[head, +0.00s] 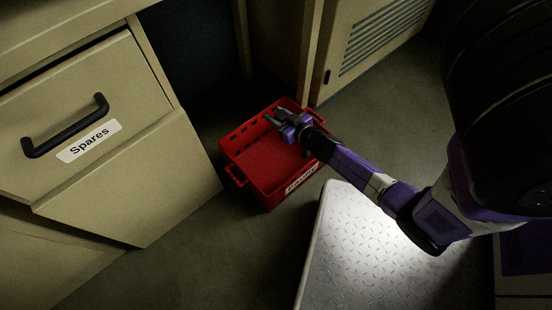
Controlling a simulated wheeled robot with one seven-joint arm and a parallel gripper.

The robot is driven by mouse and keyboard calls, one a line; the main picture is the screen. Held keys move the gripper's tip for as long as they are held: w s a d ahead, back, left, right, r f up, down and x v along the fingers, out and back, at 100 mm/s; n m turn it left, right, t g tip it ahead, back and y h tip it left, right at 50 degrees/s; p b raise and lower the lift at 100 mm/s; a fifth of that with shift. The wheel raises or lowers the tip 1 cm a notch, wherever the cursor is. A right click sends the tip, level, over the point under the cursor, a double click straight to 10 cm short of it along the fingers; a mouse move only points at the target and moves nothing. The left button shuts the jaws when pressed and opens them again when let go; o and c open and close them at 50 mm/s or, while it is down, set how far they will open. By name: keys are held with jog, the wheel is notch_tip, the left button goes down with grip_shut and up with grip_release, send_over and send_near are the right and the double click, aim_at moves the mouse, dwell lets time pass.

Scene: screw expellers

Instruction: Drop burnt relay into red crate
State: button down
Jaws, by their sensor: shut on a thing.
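The red crate (271,199) stands on the floor at the middle of the head view, open at the top, with slotted walls, a side handle and a white label that seems to read "Faulty". My gripper (273,121) is over the far part of the crate opening, inside its outline. It is shut on a small dark thing at its fingertips, taken to be the burnt relay. The relay is too small and dark to make out clearly from the fingers. The visible crate floor looks empty; my gripper and arm cover its far right part.
A beige drawer cabinet labelled "Spares" (150,130) with a black handle (65,130) stands left of the crate. A vented beige cabinet (350,60) is behind it. A metal tread-plate platform (350,250) lies in front right. Bare floor (200,260) shows at front left.

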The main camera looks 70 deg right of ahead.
notch_tip(320, 180, down, 6)
jog(key=b, duration=0.5)
jog(key=shift+b, duration=0.3)
jog(key=c, duration=0.8)
grip_release()
jog(key=shift+c, duration=0.2)
jog(key=p+v, duration=0.3)
jog(key=v, duration=0.4)
jog(key=shift+s+a+r, duration=0.15)
jog(key=shift+s, duration=0.2)
